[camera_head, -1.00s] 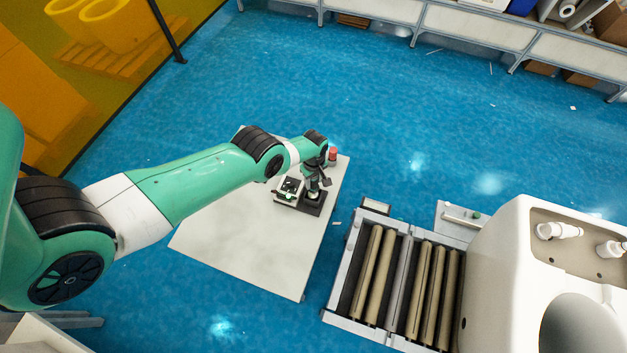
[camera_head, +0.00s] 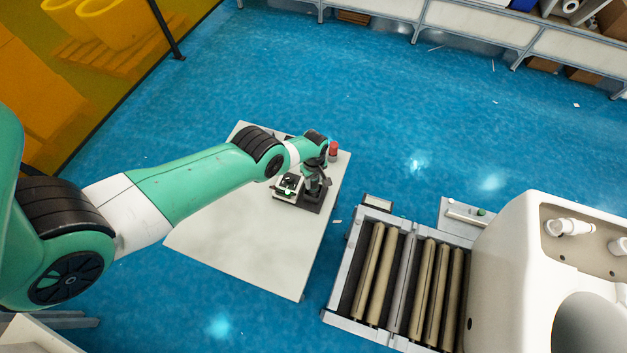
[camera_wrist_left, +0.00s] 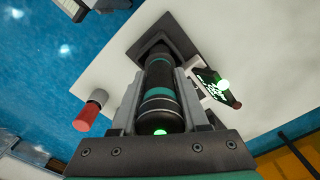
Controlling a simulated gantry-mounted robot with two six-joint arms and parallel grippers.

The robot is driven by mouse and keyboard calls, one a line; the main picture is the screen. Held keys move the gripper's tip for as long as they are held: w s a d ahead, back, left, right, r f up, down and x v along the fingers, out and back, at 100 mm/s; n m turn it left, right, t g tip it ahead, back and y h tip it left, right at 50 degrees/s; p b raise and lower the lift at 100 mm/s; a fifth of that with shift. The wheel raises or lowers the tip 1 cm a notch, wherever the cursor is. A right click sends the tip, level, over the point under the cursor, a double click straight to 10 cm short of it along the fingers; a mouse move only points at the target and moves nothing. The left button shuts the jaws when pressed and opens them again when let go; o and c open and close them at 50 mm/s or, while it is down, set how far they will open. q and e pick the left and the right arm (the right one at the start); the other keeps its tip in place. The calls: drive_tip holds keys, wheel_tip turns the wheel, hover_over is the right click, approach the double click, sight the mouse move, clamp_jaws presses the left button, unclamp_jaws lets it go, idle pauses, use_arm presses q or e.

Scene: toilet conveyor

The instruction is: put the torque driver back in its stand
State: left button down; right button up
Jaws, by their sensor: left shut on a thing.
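The torque driver (camera_wrist_left: 160,88) is a black cylinder with a teal band and a green light at its near end. My left gripper (camera_wrist_left: 160,105) is shut on it, one finger on each side, as the left wrist view shows. The driver's far end points down into the dark square stand (camera_wrist_left: 152,47); how deep it sits cannot be told. In the head view the left gripper (camera_head: 314,178) is over the dark stand (camera_head: 312,204) near the right edge of the white table, and the driver is mostly hidden there. My right gripper is not in view.
A small device with a green-lit display (camera_head: 288,186) stands just left of the stand; it also shows in the left wrist view (camera_wrist_left: 210,84). A red cylinder (camera_head: 333,151) stands behind. The white table (camera_head: 245,235) is clear in front. A roller conveyor (camera_head: 400,275) carries a white toilet (camera_head: 510,260) at right.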

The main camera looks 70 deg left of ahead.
use_arm(q)
drive_tip(key=shift+c, duration=1.7)
unclamp_jaws()
drive_tip(key=shift+f, duration=0.1)
wheel_tip(320, 180, up, 12)
drive_tip(key=p, duration=1.1)
drive_tip(key=shift+f+p, duration=0.1)
drive_tip(key=shift+p, duration=0.3)
drive_tip(key=shift+f, duration=0.1)
